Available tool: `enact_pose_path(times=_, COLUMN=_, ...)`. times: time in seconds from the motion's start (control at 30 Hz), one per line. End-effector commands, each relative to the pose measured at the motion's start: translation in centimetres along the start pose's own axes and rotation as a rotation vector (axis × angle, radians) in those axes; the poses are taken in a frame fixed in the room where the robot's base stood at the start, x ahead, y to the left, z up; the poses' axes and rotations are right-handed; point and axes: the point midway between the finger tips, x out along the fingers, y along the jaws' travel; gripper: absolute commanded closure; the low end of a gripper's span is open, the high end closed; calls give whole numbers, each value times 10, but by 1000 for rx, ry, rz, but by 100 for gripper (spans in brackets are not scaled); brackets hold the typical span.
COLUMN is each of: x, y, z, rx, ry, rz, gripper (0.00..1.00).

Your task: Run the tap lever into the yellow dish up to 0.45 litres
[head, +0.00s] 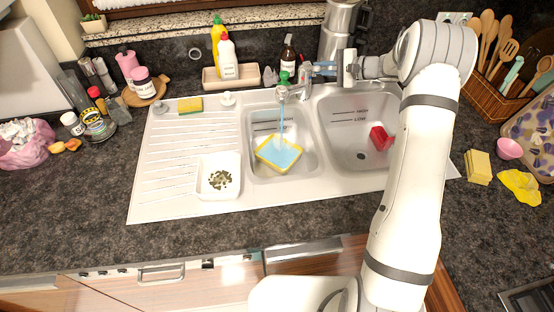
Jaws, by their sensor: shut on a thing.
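The yellow dish (267,163) sits in the left sink basin, turned at an angle, with its yellow rim showing around light blue water. The tap (284,92) stands behind the basins, and a blue stream (282,122) runs from its spout down into the dish. My gripper (309,73) reaches in from the right beside the tap and is shut on the tap lever. The lever is mostly hidden by the fingers. The exact water level is too small to read.
The right basin (345,140) holds a red object (380,138). A white dish (218,176) with dark bits stands on the ribbed drainboard (170,165). Bottles (228,56) stand in a tray behind the sink. Sponges (478,167) and a yellow cloth (519,186) lie at right.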

Motion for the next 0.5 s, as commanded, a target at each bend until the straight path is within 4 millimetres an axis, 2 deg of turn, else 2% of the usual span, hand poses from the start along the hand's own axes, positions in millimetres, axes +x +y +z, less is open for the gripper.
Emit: enact_pose_path(times=0.5, x=3, y=19, z=-3, rx=-81, ry=2, rz=-68, gripper=100)
